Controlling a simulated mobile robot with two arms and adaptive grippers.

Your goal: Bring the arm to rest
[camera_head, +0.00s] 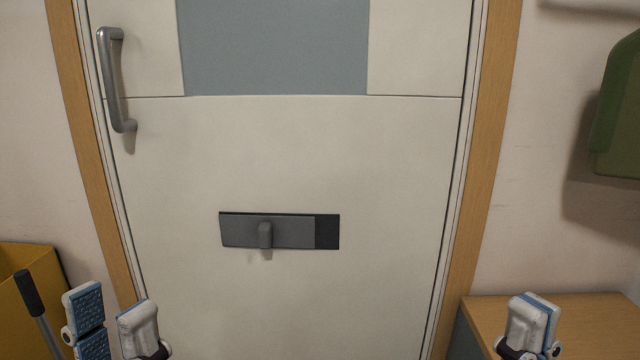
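My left gripper (111,318) is at the bottom left, with its two white fingers apart and a blue pad showing on one. Nothing shows between them. My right gripper (534,322) is at the bottom right, with its fingers together and nothing visible between them. Both point upward in the picture, and the arms behind them are mostly out of view. A pale door (330,160) fills the middle, with a grey sliding plate (290,232) and small knob (265,235) on it. The plate leaves a dark strip at its right end. Neither gripper appears to touch the plate.
A grey handle (113,80) is on the door's upper left. A yellow bin (15,310) and a dark-gripped rod (30,292) are at the lower left. A wooden-topped cabinet (595,310) lies by my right gripper. A green object (618,110) hangs at the right.

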